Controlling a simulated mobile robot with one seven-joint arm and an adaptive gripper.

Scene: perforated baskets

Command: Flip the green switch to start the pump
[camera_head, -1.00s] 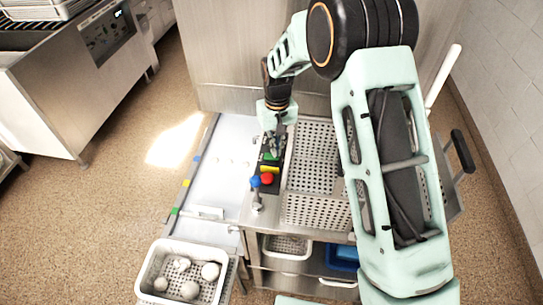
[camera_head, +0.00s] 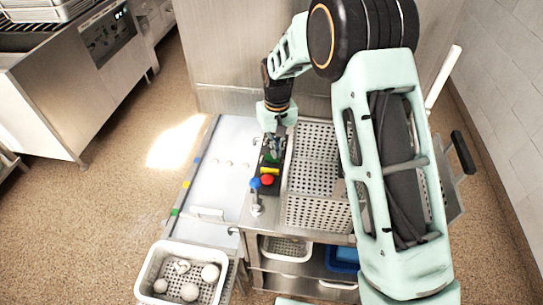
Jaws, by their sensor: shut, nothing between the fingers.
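The black control box (camera_head: 264,188) stands on the metal cart, left of the perforated baskets. The green switch (camera_head: 272,158) is at its far end, partly covered by my gripper. A yellow part (camera_head: 270,171) and a red button (camera_head: 267,180) sit nearer on the same box. My gripper (camera_head: 275,149) points down over the far end of the box, close to the green switch. It is shut and empty. I cannot tell whether its tips touch the switch. The switch's position is too small to read.
A blue knob (camera_head: 255,182) stands just left of the box. Perforated metal baskets (camera_head: 314,175) stand close on the right. A pale board (camera_head: 205,180) with small colored marks lies left. A white basket (camera_head: 152,262) with several pale round items stands at the front left.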

